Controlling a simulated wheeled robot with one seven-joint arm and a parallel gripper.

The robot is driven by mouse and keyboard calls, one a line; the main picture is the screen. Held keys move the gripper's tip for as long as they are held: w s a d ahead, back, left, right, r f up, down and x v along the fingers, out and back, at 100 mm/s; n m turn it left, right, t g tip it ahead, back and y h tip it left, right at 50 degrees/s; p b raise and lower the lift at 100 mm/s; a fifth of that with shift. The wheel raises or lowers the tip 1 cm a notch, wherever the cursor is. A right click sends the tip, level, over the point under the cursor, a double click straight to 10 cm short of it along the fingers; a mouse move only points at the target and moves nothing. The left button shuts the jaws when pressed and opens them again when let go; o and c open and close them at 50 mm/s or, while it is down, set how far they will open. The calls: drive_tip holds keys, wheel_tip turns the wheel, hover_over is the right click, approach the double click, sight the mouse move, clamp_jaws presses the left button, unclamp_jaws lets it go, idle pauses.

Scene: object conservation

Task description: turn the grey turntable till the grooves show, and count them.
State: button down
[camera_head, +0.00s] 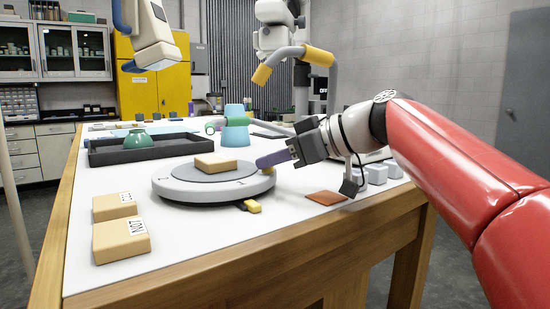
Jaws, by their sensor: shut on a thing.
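The grey turntable (165,187) is a round disc with a darker top, on the white tabletop near its middle. A tan block (216,160) lies flat on it; no grooves can be made out on the faces in view. My gripper (292,152) is at the right of the turntable, shut on a purple bar-like piece (272,159). The piece's far end is at the turntable's right rim; whether it touches or is fixed there, I cannot tell. The block's far side is hidden.
Two labelled tan blocks (120,240) lie at front left. A yellow piece (252,206) is at the turntable's front edge. An orange-brown square (326,198) and grey blocks (376,174) lie right.

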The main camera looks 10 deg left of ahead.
drive_tip(key=shift+w+a+n+g+p, duration=0.1)
drive_tip(key=shift+w+n+g+p, duration=0.35)
drive_tip(key=shift+w+n+g, duration=0.3)
drive_tip(key=c, duration=1.3)
unclamp_jaws()
drive_tip(key=v, duration=0.8)
drive_tip(key=shift+f, duration=0.1)
